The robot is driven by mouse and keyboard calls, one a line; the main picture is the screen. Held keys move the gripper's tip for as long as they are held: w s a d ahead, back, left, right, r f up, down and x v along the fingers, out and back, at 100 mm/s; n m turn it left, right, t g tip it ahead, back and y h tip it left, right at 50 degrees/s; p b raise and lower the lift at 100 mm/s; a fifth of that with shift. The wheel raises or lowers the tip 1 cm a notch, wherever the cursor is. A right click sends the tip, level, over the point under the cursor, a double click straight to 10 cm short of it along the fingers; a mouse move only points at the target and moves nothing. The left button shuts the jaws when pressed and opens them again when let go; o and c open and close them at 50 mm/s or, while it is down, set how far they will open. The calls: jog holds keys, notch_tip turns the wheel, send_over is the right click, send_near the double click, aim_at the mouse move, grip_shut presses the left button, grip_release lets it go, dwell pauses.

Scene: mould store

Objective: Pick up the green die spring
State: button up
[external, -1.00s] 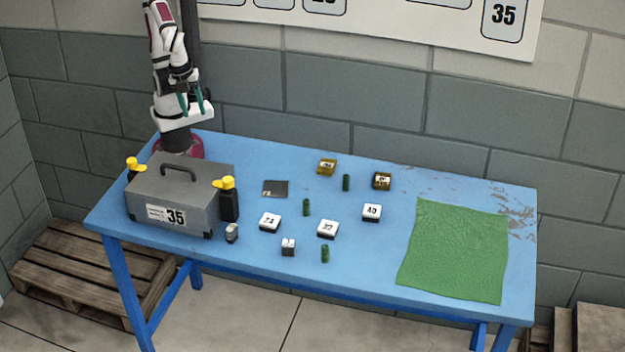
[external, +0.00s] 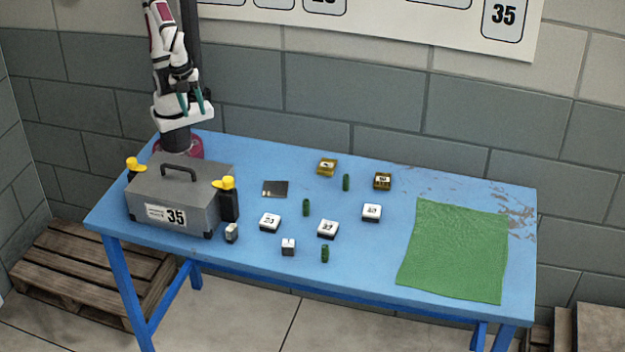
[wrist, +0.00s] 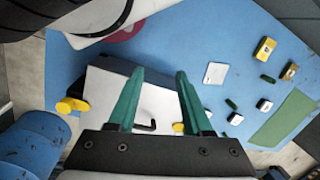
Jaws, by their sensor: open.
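Several small objects stand on the blue table, among them three green cylinders that look like die springs. One green die spring (external: 346,182) stands at the back between two yellow-brown blocks. A second green spring (external: 306,207) stands near the middle, and a third (external: 325,253) is near the front edge. Small green springs also show in the wrist view (wrist: 231,104), at the right. My gripper (external: 193,104) is raised above the table's back left, far from the springs. Its two teal fingers are apart with nothing between them in the wrist view (wrist: 159,74).
A grey box marked 35 (external: 172,199) with yellow-topped black bottles (external: 229,201) beside it stands at the left. White-topped blocks (external: 328,229), yellow-brown blocks (external: 382,181) and a dark plate (external: 275,189) lie around the springs. A green cloth (external: 455,250) covers the right end.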

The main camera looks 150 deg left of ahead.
jog(key=shift+o, duration=0.2)
jog(key=shift+o, duration=0.6)
jog(key=w+a+r+n, duration=0.1)
jog(key=w+r+n, duration=0.15)
jog(key=w, duration=0.25)
jog(key=w+a+r+n, duration=0.1)
jog(key=w+a+n, duration=0.1)
jog(key=w+n, duration=0.3)
jog(key=n+h, duration=0.2)
jog(key=n, duration=1.4)
send_over(306, 200)
jog(key=d, duration=0.2)
notch_tip(306, 200, down, 8)
jog(key=f, duration=0.5)
jog(key=a+f, duration=0.1)
jog(key=f, duration=0.4)
jog(key=a+f, duration=0.1)
jog(key=f, duration=0.4)
jog(key=shift+f, duration=0.45)
jog(key=shift+w, duration=0.1)
grip_shut()
